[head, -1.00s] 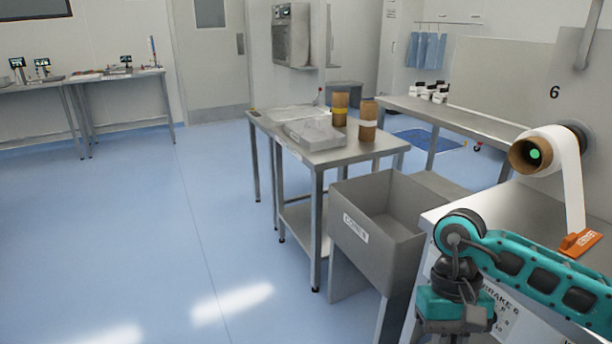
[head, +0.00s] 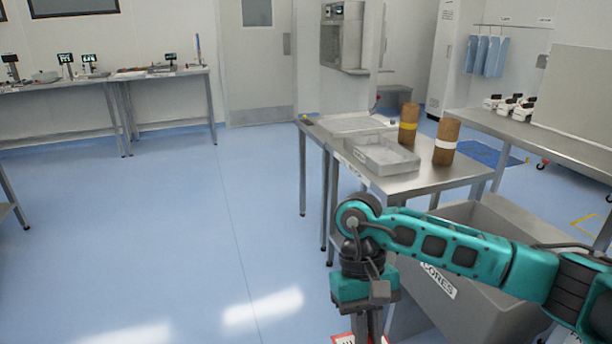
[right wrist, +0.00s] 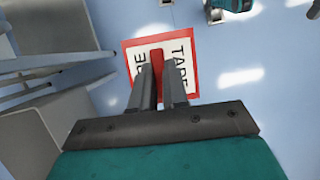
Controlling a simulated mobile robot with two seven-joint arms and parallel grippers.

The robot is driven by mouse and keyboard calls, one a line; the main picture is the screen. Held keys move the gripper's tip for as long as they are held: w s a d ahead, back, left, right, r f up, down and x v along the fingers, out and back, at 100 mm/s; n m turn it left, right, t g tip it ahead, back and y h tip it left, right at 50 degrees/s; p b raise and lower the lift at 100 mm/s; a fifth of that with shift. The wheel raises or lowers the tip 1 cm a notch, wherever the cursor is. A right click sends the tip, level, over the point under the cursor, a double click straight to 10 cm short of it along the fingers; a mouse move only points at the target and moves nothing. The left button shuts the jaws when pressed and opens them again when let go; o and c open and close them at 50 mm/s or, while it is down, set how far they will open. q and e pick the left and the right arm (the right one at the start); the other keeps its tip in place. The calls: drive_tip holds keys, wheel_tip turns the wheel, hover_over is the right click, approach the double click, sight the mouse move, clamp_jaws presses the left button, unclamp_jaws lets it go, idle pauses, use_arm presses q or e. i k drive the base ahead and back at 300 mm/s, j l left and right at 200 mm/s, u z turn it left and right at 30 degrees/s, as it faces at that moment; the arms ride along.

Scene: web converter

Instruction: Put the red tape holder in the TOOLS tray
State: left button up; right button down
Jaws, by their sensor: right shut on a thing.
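The red tape holder (right wrist: 187,47) shows in the right wrist view as a red-bordered white plate with black "TAPE" lettering. Its red bar stands between the fingers of my right gripper (right wrist: 160,75), which is shut on it. In the head view, my right gripper (head: 368,338) hangs at the bottom edge, and only a corner of the holder (head: 344,339) shows. A grey open tray (head: 381,162) sits on the steel table, with a flatter tray (head: 345,123) behind it. I cannot read which is the TOOLS tray. My left gripper is not in view.
Two brown cores (head: 446,143) stand at the right of the steel table (head: 440,176). A grey CORES bin (head: 480,270) is partly hidden behind my right arm. Another bench (head: 550,140) stands behind. The floor on the left is clear.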

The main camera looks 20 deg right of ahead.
sight(371, 152)
drive_tip(key=i+u, duration=0.1)
drive_tip(key=i, duration=1.1)
drive_tip(key=i+z, duration=0.25)
drive_tip(key=i, duration=0.3)
drive_tip(key=i+j+z, duration=0.25)
drive_tip(key=i, duration=0.25)
drive_tip(key=i+z, duration=0.35)
drive_tip(key=i+j+z, duration=0.15)
drive_tip(key=i+z, duration=0.25)
drive_tip(key=i, duration=0.2)
